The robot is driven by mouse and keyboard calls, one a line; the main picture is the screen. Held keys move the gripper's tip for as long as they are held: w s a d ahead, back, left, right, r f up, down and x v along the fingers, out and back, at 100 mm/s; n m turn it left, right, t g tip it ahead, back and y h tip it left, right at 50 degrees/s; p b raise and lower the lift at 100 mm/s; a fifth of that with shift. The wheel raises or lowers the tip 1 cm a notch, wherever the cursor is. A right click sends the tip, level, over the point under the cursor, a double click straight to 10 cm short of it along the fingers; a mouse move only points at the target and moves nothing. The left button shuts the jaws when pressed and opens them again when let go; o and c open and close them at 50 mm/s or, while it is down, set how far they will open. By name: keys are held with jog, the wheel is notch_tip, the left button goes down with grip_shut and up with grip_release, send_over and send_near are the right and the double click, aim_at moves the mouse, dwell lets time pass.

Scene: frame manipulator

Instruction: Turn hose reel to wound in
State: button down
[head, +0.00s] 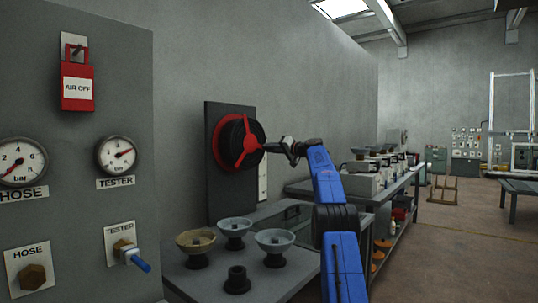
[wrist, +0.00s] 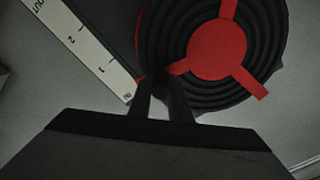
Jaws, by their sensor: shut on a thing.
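The hose reel (head: 236,140) is mounted on a dark upright panel in the head view. It has a black coiled drum and a red hub with red spokes, and it fills the top of the wrist view (wrist: 217,50). My gripper (head: 267,147) reaches it from the right. In the wrist view my fingers (wrist: 163,82) are shut at the reel's lower left rim, at the end of a red spoke. The exact part held is dark and partly hidden. A white scale strip (wrist: 82,42) marked OUT to IN runs beside the reel, its IN end near my fingertips.
A bench below the reel holds several bowl-like fittings (head: 274,240). A grey panel at left carries gauges (head: 117,156), a red AIR OFF tag (head: 77,88) and HOSE and TESTER fittings. A longer bench (head: 400,185) with equipment stands behind my arm. Open floor lies right.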

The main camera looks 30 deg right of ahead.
jog(key=shift+d+r+n, duration=0.15)
jog(key=shift+r+n, duration=1.05)
jog(key=shift+n, duration=0.1)
jog(key=c, duration=1.6)
grip_release()
jog(key=shift+c, duration=0.2)
jog(key=v, duration=1.7)
jog(key=shift+s, duration=0.15)
